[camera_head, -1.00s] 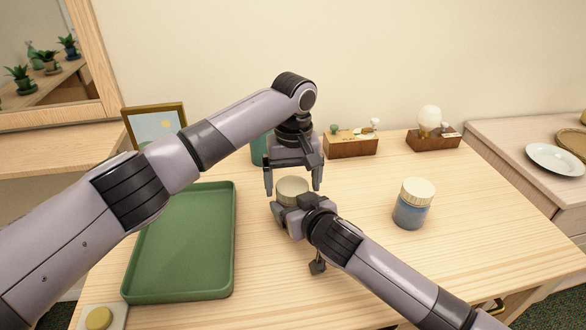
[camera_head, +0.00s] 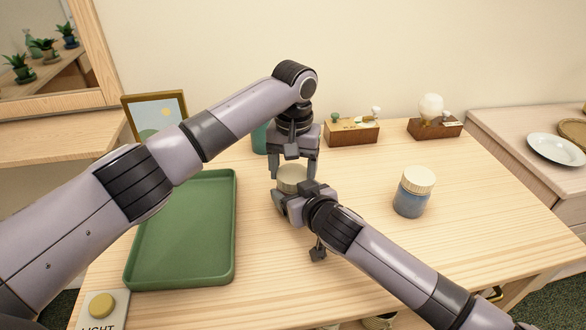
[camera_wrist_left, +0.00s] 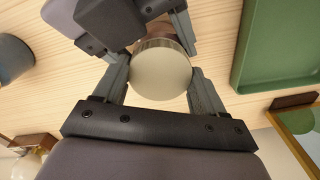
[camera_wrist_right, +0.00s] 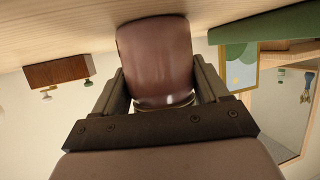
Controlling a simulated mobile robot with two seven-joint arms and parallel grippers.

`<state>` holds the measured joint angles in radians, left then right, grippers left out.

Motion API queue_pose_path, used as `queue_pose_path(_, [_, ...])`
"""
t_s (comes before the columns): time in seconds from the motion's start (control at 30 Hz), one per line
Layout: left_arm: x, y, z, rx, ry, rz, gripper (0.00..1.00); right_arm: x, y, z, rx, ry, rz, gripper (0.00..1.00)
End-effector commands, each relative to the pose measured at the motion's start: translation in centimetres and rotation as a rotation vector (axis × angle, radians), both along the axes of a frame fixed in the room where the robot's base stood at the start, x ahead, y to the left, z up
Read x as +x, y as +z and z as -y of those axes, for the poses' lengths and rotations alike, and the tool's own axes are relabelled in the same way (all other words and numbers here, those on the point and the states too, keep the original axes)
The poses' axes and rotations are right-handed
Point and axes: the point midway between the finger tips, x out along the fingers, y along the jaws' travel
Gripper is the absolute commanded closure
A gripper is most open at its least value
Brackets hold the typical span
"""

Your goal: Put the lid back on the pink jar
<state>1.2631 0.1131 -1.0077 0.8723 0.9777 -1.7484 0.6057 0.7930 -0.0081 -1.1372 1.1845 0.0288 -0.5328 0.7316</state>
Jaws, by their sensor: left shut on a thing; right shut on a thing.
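The pink jar is a brownish-pink body (camera_wrist_right: 158,58) in the right wrist view, between the fingers of my right gripper (camera_head: 291,195), which is shut on it. It is mostly hidden in the head view. A round cream lid (camera_head: 292,178) sits at the jar's top; in the left wrist view its flat top (camera_wrist_left: 160,74) and ridged side show. My left gripper (camera_head: 294,170) comes from above and is shut on the lid, one finger on each side. The lid looks level on the jar, but I cannot tell whether it is fully seated.
A blue jar (camera_head: 410,199) with a cream lid stands to the right. A green tray (camera_head: 232,225) lies left. Wooden blocks (camera_head: 352,133) (camera_head: 435,129), a picture frame (camera_head: 183,105) and a green object (camera_head: 260,138) stand at the back. The table between the right arm and blue jar is clear.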

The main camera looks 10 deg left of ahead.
Motion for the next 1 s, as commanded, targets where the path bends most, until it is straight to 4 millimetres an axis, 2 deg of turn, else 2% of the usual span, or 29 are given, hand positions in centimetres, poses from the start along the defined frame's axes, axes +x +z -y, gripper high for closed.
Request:
queue_pose_path(0.17, [0.0,0.0,0.2,-0.003,-0.107,0.000,0.66,-0.2,-0.4,0.0,-0.004,0.002,-0.006,1.00])
queue_pose_path(0.43, [-0.1,0.0,0.2,-0.003,-0.114,-0.001,0.66,-0.2,-0.4,0.0,-0.005,0.001,-0.005,1.00])
queue_pose_path(0.47, [-0.1,0.0,0.3,-0.003,-0.114,-0.001,0.26,-0.2,-0.4,0.0,-0.005,0.001,-0.005,1.00])
queue_pose_path(0.53, [-0.1,0.0,0.3,-0.003,-0.113,-0.001,0.04,-0.2,-0.4,0.0,-0.005,0.001,-0.005,1.00])
queue_pose_path(0.83, [-0.1,0.1,0.4,-0.005,-0.114,-0.003,0.04,-0.2,-0.4,-0.1,-0.005,0.003,-0.004,1.00])
queue_pose_path(1.0, [-0.1,1.8,0.4,-0.005,-0.113,-0.001,0.04,-0.2,-0.3,-0.1,-0.004,0.002,-0.005,1.00])
